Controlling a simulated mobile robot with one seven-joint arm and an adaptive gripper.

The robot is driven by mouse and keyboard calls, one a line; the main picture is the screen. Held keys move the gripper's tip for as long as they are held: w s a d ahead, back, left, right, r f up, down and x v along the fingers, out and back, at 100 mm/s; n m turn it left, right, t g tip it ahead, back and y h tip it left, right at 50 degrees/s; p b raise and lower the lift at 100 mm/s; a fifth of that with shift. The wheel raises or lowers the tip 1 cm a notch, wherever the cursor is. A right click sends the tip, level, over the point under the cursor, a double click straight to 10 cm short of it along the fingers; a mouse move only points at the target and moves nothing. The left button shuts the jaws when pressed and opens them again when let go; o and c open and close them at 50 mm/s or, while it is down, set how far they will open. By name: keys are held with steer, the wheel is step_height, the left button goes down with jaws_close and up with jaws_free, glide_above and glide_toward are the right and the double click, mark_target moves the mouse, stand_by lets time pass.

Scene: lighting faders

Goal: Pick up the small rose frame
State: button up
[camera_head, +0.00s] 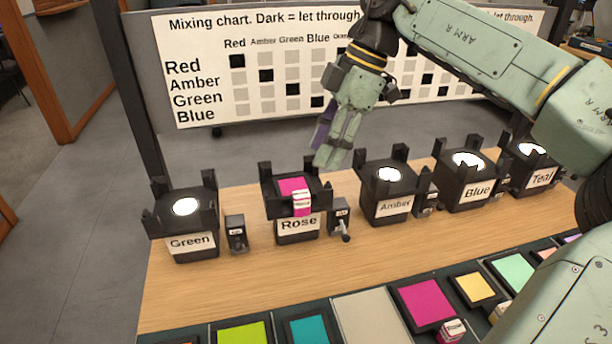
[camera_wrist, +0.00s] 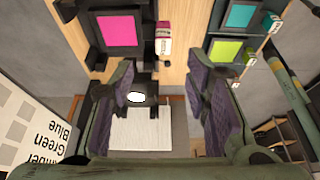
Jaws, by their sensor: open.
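A pink rose frame (camera_head: 292,186) with a pink-and-white tag block (camera_head: 301,203) sits in the black holder on top of the lamp labelled Rose (camera_head: 298,224). In the wrist view the pink frame (camera_wrist: 120,35) is at the top, with its block (camera_wrist: 163,38) to its right. Another pink frame (camera_head: 425,303) with a similar block (camera_head: 452,330) lies in the front tray. I cannot tell for certain which is the small one. My gripper (camera_head: 333,160) is open and empty, above and slightly right of the Rose lamp, apart from the frame.
The Green lamp (camera_head: 190,243) stands left of Rose; Amber (camera_head: 393,208), Blue (camera_head: 468,195) and Teal (camera_head: 541,180) stand right. Upright posts ring each lamp. A small fader box (camera_head: 338,219) stands beside Rose. A chart board (camera_head: 215,100) stands behind. Bare wood (camera_head: 240,285) lies in front.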

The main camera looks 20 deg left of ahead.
glide_above(301, 193)
steer(key=w+d, duration=0.1)
steer(key=d, duration=0.1)
step_height(301, 193, down, 4)
steer(key=shift+w+f, duration=0.15)
steer(key=shift+p+x, duration=0.9)
steer(key=shift+x, duration=2.1)
steer(key=shift+c, duration=0.4)
jaws_close()
